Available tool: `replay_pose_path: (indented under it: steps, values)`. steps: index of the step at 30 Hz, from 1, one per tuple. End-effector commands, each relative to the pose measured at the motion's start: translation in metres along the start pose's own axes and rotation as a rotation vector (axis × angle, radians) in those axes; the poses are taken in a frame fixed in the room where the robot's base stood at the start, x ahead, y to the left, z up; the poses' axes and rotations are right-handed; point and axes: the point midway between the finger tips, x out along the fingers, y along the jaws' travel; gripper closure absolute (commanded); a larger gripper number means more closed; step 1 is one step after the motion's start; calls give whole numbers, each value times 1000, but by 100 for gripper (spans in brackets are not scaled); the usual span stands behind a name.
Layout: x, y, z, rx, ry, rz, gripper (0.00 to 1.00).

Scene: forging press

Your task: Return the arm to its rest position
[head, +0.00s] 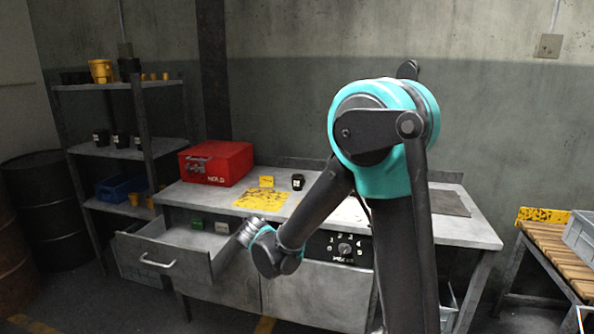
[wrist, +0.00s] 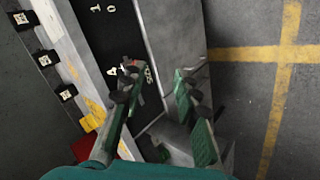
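My gripper (wrist: 155,103) shows in the wrist view with its two green fingers spread apart and nothing between them. In the head view my arm reaches over the front of the workbench (head: 455,230), bent down at the elbow. Its wrist end hangs at the right side of the open drawer (head: 170,252), in front of the bench. The fingertips are too small and hidden to make out in the head view. The black dial panel (head: 340,248) is just right of the wrist, partly behind the arm.
A red box (head: 216,162), a yellow mat (head: 262,199) and a small black block (head: 297,182) are on the bench. A shelf (head: 120,154) stands left, a slatted table (head: 550,250) right.

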Motion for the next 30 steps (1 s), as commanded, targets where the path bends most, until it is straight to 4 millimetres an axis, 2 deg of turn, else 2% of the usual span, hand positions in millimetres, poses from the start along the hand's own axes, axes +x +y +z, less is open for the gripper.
replay_pose_path:
  steps: [1,3,8,12,18,21,24,30]
  values:
    - [2,18,29,54,-30,-27,69]
    - [2,33,63,123,-61,-69,69]
    - [-3,53,139,290,-118,-157,69]
    - [-13,56,202,445,-154,-229,69]
    - [-32,41,273,666,-178,-315,69]
    - [-39,31,295,753,-180,-344,69]
    - [-43,23,308,811,-179,-363,69]
    - [-46,17,316,852,-175,-377,69]
